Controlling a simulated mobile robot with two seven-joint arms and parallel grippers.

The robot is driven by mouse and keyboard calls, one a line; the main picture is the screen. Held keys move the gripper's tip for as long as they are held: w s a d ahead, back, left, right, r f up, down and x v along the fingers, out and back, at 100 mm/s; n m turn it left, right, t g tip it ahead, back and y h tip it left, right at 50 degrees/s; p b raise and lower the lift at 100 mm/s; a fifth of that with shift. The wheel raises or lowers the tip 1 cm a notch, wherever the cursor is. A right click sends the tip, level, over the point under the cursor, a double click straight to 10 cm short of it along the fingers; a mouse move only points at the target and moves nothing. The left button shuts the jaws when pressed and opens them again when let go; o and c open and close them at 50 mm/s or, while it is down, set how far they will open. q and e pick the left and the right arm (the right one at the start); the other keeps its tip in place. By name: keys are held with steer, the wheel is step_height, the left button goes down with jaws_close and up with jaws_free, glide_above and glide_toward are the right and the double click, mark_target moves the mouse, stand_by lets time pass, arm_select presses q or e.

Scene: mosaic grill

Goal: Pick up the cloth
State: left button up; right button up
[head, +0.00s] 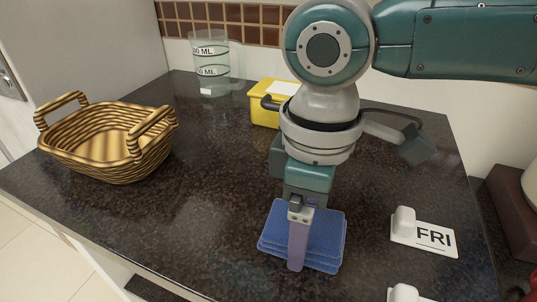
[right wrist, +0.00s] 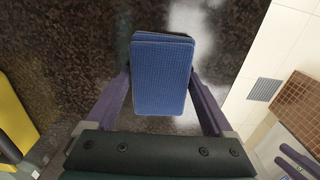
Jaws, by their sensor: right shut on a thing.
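The cloth (head: 328,232) is a blue, folded, layered stack on the dark counter in front of me. My right gripper (head: 297,262) points down over it, and its near finger hides part of the cloth in the head view. In the right wrist view the cloth (right wrist: 162,72) lies between the two purple fingers of my right gripper (right wrist: 161,88), which are shut on its sides. I cannot tell whether the cloth is clear of the counter. My left gripper is not in view.
A wicker basket (head: 110,153) stands at the left of the counter (head: 212,220). A clear measuring beaker (head: 211,65) and a yellow box (head: 262,112) stand at the back. A white FRI tag (head: 423,239) lies at right. Bare counter separates basket and cloth.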

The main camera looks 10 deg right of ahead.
steer(key=shift+c, duration=1.3)
step_height(320, 180, up, 20)
steer(key=p, duration=0.2)
